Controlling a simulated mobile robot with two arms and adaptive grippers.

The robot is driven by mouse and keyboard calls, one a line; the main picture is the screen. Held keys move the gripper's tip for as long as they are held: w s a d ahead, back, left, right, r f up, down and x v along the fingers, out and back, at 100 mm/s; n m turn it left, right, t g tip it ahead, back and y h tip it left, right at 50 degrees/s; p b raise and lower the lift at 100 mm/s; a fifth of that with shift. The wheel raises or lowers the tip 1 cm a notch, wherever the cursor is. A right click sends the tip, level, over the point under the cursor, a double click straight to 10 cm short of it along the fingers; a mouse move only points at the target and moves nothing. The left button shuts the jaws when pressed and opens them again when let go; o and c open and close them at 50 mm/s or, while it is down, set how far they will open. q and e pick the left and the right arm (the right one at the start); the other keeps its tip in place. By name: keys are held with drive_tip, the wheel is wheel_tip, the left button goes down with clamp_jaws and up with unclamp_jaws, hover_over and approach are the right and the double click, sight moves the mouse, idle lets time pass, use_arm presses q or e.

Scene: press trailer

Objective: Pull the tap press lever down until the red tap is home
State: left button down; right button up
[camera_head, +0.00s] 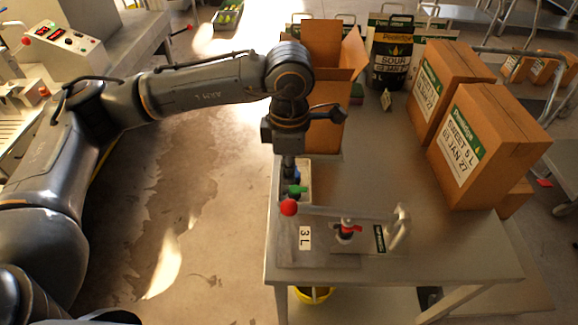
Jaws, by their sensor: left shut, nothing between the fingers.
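The tap press stands at the front of the metal table. Its lever (340,212) is a pale bar running from a bracket (399,228) on the right to a red ball knob (288,207) on the left. The red tap (347,230) sits under the middle of the lever, on a dark and white fitting. My left gripper (289,176) points down, shut and empty, just behind the knob in the picture; I cannot tell whether it touches anything. A green tap (297,190) lies beside its tip, partly hidden. My right gripper is out of view.
A "3 L" label (305,238) lies on the press base. Cardboard boxes (470,145) stand on the table's right side, and an open carton (325,100) stands at the back. The table's middle (370,165) is clear. A yellow bucket (314,295) is below the front edge.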

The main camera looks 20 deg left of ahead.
sight(288, 203)
use_arm(q)
drive_tip(key=shift+f+b, duration=0.8)
drive_tip(key=shift+f, duration=2.4)
drive_tip(key=shift+a+f+b, duration=0.1)
drive_tip(key=shift+f+b, duration=0.3)
drive_tip(key=shift+f, duration=1.3)
drive_tip(key=shift+f+b, duration=1.3)
drive_tip(key=shift+b, duration=0.3)
drive_tip(key=shift+r, duration=0.1)
wheel_tip(288, 203, up, 10)
drive_tip(key=p, duration=0.4)
